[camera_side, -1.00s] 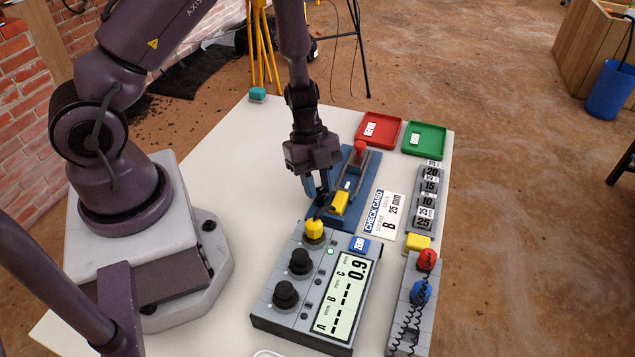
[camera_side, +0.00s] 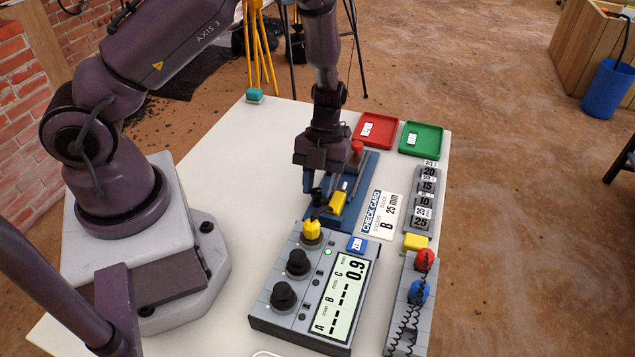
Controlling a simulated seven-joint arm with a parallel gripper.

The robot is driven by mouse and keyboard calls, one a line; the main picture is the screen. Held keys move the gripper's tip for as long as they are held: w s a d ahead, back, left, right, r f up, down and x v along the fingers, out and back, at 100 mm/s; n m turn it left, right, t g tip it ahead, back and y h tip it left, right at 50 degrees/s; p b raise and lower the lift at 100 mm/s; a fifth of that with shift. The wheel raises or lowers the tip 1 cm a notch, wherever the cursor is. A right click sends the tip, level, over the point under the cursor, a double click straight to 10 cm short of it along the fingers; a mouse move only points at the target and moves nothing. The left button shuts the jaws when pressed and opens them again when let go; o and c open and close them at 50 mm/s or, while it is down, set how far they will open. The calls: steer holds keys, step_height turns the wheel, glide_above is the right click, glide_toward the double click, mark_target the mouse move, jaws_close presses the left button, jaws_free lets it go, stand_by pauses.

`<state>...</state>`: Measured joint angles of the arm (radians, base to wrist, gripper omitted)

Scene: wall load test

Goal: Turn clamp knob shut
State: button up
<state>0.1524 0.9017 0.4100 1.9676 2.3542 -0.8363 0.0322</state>
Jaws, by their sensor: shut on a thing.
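The blue measuring fixture (camera_side: 318,218) stands mid-table, with a yellow block (camera_side: 337,202) on it and a red-topped part (camera_side: 357,148) towards its far end. A small black knob (camera_side: 317,196), which looks like the clamp knob, is at the fixture's near left. My gripper (camera_side: 315,187) points down over the fixture's left side, its jaws shut on this knob. The contact is small and partly hidden by the gripper body, and the knob's turn angle cannot be read.
A readout box (camera_side: 305,290) with black knobs, a yellow knob (camera_side: 312,231) and a display showing 0.9 stands nearer. Right are a check card (camera_side: 383,213) and a weight rack (camera_side: 425,200). Red (camera_side: 379,128) and green (camera_side: 422,138) trays lie behind.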

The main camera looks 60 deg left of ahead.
steer(key=shift+m, duration=0.3)
steer(key=o, duration=0.9)
